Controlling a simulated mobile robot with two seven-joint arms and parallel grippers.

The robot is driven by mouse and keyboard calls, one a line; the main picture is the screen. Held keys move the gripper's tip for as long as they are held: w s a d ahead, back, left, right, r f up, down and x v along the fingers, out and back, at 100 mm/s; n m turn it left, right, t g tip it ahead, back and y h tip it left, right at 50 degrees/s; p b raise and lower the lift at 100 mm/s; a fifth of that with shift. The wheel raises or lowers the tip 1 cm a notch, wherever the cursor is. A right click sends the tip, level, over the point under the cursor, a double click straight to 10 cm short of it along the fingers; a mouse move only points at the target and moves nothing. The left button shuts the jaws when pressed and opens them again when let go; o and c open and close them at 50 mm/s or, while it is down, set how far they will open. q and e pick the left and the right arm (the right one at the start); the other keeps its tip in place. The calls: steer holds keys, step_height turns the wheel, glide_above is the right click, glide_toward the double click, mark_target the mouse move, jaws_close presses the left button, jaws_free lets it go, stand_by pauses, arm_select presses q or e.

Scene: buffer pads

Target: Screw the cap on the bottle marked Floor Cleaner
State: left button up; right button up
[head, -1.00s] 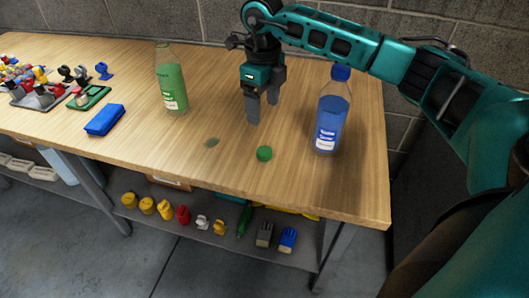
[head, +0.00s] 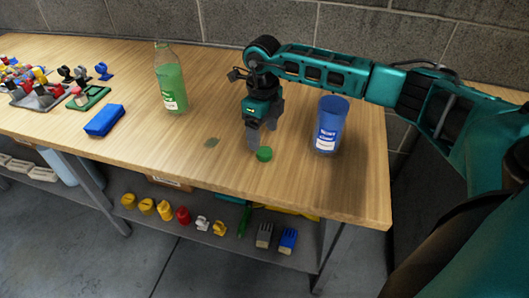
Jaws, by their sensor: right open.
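A green bottle (head: 171,85) stands upright and open-topped toward the back left of the wooden table; its white label is too small to read. A green cap (head: 264,155) lies on the table near the front edge. My right gripper (head: 260,143) is open, pointing down just behind the cap, with its fingertips close to it; I cannot tell whether they touch it. A blue bottle (head: 330,125) stands upright to the right of the cap. My right arm hides its top, and its label is too blurred to read surely. My left gripper is not in view.
A blue sponge-like block (head: 105,120) lies left of the green bottle. A small dark stain (head: 211,142) marks the table left of the cap. The table between the bottles is otherwise clear.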

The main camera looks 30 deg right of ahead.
mark_target(263, 150)
step_height(263, 150, down, 5)
steer(key=shift+s+a+f, duration=0.1)
steer(key=shift+s+a, duration=0.05)
steer(key=shift+c, duration=0.4)
steer(key=c, duration=1)
